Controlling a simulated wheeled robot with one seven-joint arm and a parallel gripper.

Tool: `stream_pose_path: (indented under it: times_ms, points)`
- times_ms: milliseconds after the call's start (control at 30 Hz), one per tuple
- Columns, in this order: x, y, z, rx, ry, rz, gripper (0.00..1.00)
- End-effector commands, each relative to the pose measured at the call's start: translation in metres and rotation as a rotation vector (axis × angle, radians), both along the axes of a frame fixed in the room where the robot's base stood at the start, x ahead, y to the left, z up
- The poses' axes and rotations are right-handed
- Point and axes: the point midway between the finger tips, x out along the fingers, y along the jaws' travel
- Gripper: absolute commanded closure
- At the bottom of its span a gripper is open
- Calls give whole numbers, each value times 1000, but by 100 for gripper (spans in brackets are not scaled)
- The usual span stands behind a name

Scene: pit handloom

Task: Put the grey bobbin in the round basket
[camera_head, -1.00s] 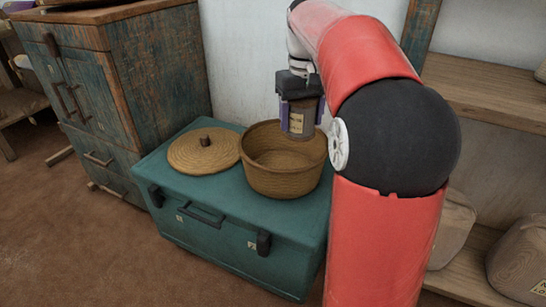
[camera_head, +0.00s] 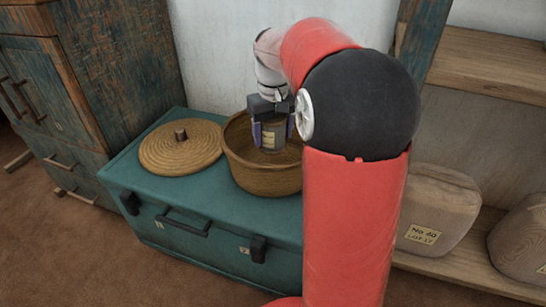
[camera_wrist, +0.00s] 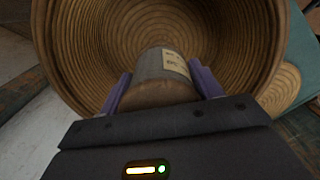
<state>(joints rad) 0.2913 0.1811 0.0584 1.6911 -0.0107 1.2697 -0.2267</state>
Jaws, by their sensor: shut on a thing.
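The grey bobbin (camera_head: 270,138), with a pale label, is held upright between the purple fingers of my gripper (camera_head: 271,135). My gripper is shut on it. The round basket (camera_head: 262,178) is woven and brown and stands open on the teal chest. In the head view the bobbin is at the basket's mouth, its lower end at about rim height or just below. In the wrist view the bobbin (camera_wrist: 165,70) shows against the inside of the basket (camera_wrist: 215,30). Whether it touches the basket floor cannot be told.
The basket's round lid (camera_head: 180,150) with a dark knob lies left of it on the teal chest (camera_head: 140,187). A worn wooden cabinet (camera_head: 110,75) stands at the left. A shelf with labelled sacks (camera_head: 437,212) is at the right. A white wall is behind.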

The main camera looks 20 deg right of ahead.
Motion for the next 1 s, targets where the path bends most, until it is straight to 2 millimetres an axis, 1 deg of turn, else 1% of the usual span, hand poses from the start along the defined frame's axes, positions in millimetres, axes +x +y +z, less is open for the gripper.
stream_pose_path:
  times_ms: [33,100,267,533,800,933,967,1000]
  points:
    - [0,0,-11,0,2,0,61]
    - [0,0,-19,0,2,0,61]
    - [0,0,-27,0,-1,0,61]
    - [0,0,-65,0,2,0,61]
    - [0,0,-66,-1,-1,0,61]
    - [0,0,-70,-1,-1,0,61]
    - [0,0,-69,0,-1,0,32]
    - [0,0,-69,0,-1,0,26]
